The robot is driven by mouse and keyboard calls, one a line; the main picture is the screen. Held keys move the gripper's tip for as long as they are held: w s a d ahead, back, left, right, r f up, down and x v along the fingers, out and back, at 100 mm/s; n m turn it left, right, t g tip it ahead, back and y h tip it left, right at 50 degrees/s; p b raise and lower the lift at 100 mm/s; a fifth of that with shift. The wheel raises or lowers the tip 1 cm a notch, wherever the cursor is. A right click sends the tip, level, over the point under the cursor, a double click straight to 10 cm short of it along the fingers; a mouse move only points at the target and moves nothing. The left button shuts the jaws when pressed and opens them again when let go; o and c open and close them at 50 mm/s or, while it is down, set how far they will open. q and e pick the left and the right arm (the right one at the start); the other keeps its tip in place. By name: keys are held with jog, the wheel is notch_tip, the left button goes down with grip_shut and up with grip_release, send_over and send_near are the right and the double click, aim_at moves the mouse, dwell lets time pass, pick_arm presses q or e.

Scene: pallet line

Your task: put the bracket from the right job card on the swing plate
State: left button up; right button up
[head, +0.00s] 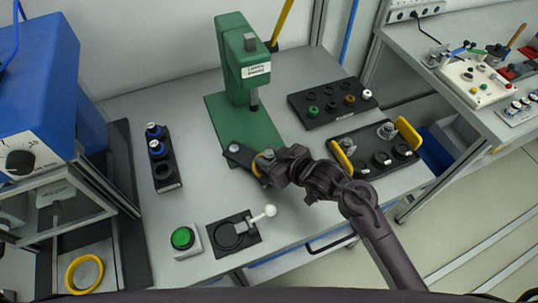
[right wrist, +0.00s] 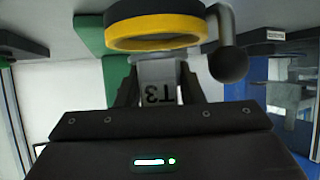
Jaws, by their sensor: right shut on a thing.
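My right gripper (head: 268,163) is at the outer end of the dark swing plate (head: 240,152), which reaches out from the green press (head: 245,70). In the head view the gripper hides most of this, so I cannot tell whether the piece rests on the plate. My left gripper is out of view. No job card is clearly readable.
A black tray with yellow handles (head: 408,132) holds metal and dark parts to the right. A rack of coloured parts (head: 330,103) stands behind it. A green button (head: 182,238), a white-knobbed lever (head: 264,213) and a blue-capped rack (head: 168,185) are left and front.

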jog(key=shift+f, duration=0.55)
jog(key=o, duration=1.1)
jog(key=shift+c, duration=0.2)
jog(key=shift+r, duration=0.3)
jog(key=v, duration=1.2)
jog(key=shift+r+b, duration=0.4)
